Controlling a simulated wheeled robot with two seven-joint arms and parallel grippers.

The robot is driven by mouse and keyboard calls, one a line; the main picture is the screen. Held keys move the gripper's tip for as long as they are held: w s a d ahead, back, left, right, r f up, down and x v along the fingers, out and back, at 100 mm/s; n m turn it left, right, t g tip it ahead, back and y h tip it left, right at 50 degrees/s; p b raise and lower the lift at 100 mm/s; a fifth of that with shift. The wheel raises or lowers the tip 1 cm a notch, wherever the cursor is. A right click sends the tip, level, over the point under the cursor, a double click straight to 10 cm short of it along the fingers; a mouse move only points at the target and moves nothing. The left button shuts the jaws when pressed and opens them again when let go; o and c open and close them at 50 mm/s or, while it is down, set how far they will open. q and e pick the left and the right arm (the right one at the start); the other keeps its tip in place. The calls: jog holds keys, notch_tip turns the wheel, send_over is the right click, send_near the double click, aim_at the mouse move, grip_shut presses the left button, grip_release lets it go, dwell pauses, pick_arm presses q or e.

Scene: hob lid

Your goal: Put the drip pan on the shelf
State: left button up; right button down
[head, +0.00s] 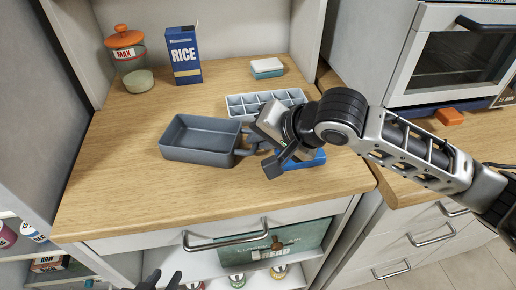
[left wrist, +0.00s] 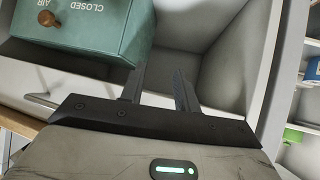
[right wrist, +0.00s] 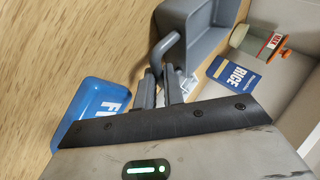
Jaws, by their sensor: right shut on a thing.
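The drip pan (head: 198,155), a grey rectangular pan with a bar handle, sits on the wooden worktop. It also shows in the right wrist view (right wrist: 197,40). My right gripper (head: 262,158) is at the handle on the pan's right side and is shut on it; its fingers partly hide the handle. My left gripper (head: 160,281) is low at the front edge of the head view. In the left wrist view its fingers (left wrist: 160,85) are apart and empty, in front of a lower shelf space (left wrist: 215,70) beside a green bread box (left wrist: 85,25).
A rice box (head: 184,55), an orange-lidded jar (head: 128,58) and a white-and-teal container (head: 267,68) stand at the back. An ice-cube tray (head: 265,102) and a blue box (head: 303,160) lie near my right gripper. The worktop's front left is clear. A drawer handle (head: 225,240) juts out below.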

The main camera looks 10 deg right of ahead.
jog(key=c, duration=1.5)
grip_release()
